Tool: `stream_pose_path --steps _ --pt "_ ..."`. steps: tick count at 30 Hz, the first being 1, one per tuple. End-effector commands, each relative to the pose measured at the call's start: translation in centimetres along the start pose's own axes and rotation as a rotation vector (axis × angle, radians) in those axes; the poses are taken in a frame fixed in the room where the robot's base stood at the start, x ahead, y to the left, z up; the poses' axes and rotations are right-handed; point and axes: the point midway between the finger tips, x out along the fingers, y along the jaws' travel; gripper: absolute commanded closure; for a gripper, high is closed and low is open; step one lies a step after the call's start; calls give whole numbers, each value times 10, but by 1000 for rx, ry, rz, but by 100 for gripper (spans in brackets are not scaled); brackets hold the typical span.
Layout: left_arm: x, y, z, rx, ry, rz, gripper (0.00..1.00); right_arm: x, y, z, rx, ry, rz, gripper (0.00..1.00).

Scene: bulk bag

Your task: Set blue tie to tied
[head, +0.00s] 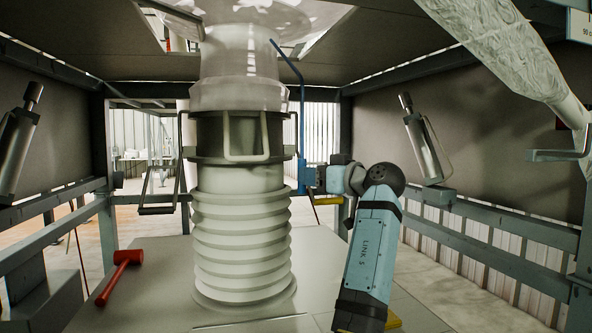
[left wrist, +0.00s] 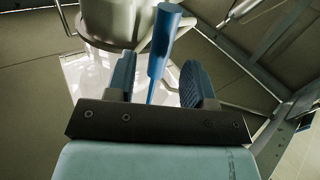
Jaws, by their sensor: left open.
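The blue tie (head: 302,120) is a thin blue rod. It slants down from the clear bag neck (head: 240,62), then hangs straight to a thicker blue grip beside the dark clamp ring. My left gripper (head: 311,177) is at this lower end, right of the white bellows. In the left wrist view the blue grip (left wrist: 164,42) stands between the two open fingers of my left gripper (left wrist: 155,78), apart from them as far as I can see. The exact contact is hidden in the head view by the wrist. My right gripper is not in view.
A dark clamp ring (head: 207,137) with pale handles sits above the ribbed white bellows (head: 240,235). A red mallet (head: 122,262) lies on the plate at left. Grey frame rails (head: 490,228) and side panels close in both sides.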

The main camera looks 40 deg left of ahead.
Motion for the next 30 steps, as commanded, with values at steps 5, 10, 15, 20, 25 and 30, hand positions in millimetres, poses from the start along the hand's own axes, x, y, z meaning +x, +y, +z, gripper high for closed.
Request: stream_pose_path --steps 5,10,15,20,25,30 --pt "34 0 -1 1 -1 -2 52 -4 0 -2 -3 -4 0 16" --pt "52 0 0 2 -1 0 52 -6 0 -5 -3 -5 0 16" --pt "59 0 1 2 -1 1 52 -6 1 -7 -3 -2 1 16" --pt "59 0 1 2 -1 1 52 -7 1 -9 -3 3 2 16" --pt "59 0 1 2 -1 1 77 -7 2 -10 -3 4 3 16" --pt "58 0 1 1 -1 1 100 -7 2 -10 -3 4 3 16"
